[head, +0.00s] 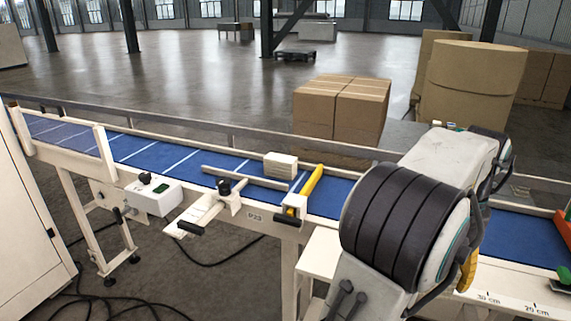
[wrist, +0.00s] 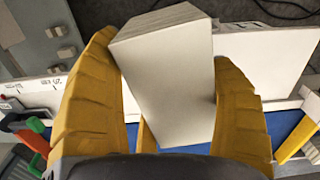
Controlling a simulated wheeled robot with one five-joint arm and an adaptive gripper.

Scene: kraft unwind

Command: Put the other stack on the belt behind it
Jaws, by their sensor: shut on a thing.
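My gripper (wrist: 163,62) has its yellow fingers shut on a white stack (wrist: 166,75), which looks like a pale block with fine layered edges at its far end. The held stack sits tilted between the fingers in the wrist view. In the head view only a bit of yellow finger (head: 468,270) shows; my arm hides the held stack. Another pale stack (head: 281,166) rests on the blue belt (head: 330,194), left of a yellow bar (head: 311,185). In the wrist view the blue belt (wrist: 186,148) shows below the held stack.
A grey guide bar (head: 245,178) lies over the belt left of the resting stack. Red and green parts (head: 563,232) stand at the belt's right end. Cardboard boxes (head: 340,107) stand behind the belt. The belt's left stretch is clear. A centimetre scale (head: 510,303) marks the front edge.

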